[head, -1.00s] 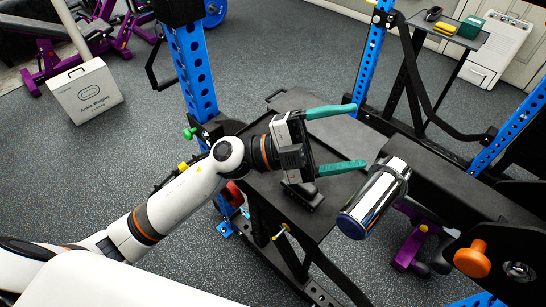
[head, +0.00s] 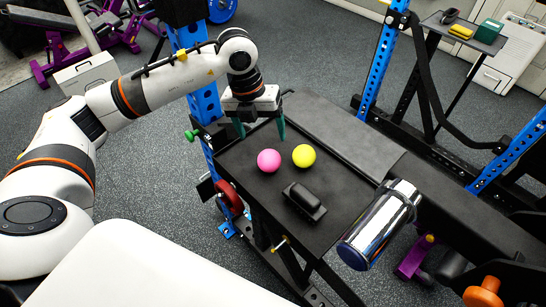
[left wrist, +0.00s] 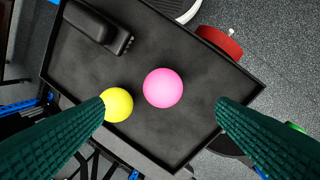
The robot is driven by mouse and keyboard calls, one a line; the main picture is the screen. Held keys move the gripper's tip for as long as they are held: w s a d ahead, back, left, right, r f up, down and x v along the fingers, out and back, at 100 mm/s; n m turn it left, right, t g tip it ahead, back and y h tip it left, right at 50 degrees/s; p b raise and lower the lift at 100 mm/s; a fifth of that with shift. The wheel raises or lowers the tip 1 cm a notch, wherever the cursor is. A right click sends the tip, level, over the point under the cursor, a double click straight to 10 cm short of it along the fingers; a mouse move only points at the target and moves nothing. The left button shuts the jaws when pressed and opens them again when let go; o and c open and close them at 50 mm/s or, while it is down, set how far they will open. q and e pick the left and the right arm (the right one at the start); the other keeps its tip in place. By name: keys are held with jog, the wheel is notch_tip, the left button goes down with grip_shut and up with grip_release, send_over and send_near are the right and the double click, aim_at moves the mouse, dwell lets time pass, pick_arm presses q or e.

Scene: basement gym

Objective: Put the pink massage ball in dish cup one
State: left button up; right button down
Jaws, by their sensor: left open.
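The pink massage ball (head: 269,161) rests on a black tray-like shelf (head: 331,222), close beside a yellow ball (head: 304,155). My left gripper (head: 261,133) is open and empty, pointing down above the shelf, just behind the pink ball. In the left wrist view the pink ball (left wrist: 163,88) appears between the two green fingers (left wrist: 161,101), apart from both, with the yellow ball (left wrist: 117,104) by the left fingertip. I cannot identify dish cup one in these frames. My right gripper is not in view.
A black block-like object (head: 304,200) lies on the shelf in front of the balls. Blue rack posts (head: 384,58) rise nearby. A side table (head: 463,32) with small items is at the back right.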

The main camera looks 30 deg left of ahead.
aim_at(267, 154)
pick_arm(q)
jog(key=f, duration=0.2)
jog(key=d+f, duration=0.1)
jog(key=f, duration=0.1)
jog(key=shift+w+f+p, duration=0.1)
jog(key=shift+f+p, duration=0.15)
jog(key=shift+p, duration=0.15)
notch_tip(267, 154, down, 5)
jog(key=shift+w+d+p, duration=0.1)
jog(key=shift+w+p, duration=0.05)
jog(key=shift+p, duration=0.8)
jog(key=shift+f, duration=0.2)
jog(key=c, duration=1.1)
jog(key=shift+c, duration=0.5)
jog(key=shift+w+r, duration=0.1)
jog(key=shift+r, duration=0.05)
